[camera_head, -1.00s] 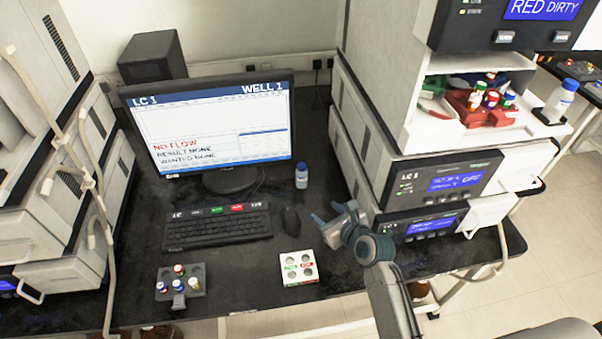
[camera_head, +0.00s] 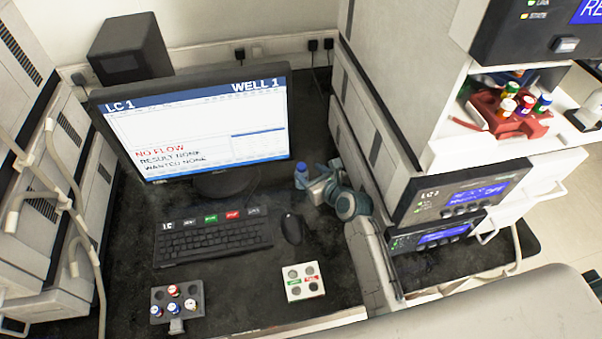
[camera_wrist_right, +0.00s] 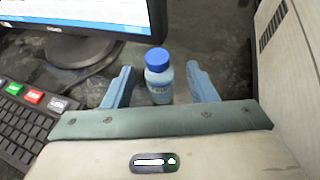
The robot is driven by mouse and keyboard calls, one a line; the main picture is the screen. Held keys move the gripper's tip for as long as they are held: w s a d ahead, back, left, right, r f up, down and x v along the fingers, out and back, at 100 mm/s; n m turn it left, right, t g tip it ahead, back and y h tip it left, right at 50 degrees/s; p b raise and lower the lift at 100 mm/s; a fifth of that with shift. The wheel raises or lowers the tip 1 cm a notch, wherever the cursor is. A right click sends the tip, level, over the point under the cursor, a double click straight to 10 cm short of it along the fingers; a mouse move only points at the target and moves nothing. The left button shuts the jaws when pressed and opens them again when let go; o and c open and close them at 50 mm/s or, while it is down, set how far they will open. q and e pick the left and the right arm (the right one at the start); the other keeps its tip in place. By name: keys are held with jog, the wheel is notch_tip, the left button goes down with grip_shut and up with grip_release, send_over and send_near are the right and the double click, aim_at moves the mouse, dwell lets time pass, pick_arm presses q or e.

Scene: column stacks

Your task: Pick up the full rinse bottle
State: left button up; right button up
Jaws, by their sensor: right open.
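A small bottle with a blue cap and pale blue body (camera_wrist_right: 159,80) stands upright on the dark bench, to the right of the monitor's stand. In the head view the bottle (camera_head: 301,172) is partly hidden by my right gripper (camera_head: 311,186). In the right wrist view my right gripper (camera_wrist_right: 161,85) is open, with one blue finger on each side of the bottle. There is a gap between the bottle and each finger, and the bottle is not held. My left gripper is in neither view.
The monitor (camera_head: 200,120) stands left of the bottle, with the keyboard (camera_head: 212,238) and mouse (camera_head: 291,229) in front. The instrument stack (camera_head: 375,130) rises close on the right. A grey vial rack (camera_head: 160,297) and a white block (camera_head: 304,282) sit near the bench's front edge.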

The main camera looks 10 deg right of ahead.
aim_at(298, 166)
jog(key=shift+x, duration=0.9)
jog(key=p+x, duration=0.1)
jog(key=x, duration=0.3)
jog(key=shift+w+a+f, duration=0.2)
jog(key=shift+a, duration=0.05)
jog(key=shift+w+a+f, duration=0.1)
jog(key=shift+w+f, duration=0.15)
jog(key=shift+w, duration=0.2)
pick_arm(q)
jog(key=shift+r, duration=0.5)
pick_arm(e)
jog(key=shift+s, duration=0.1)
jog(key=c, duration=0.9)
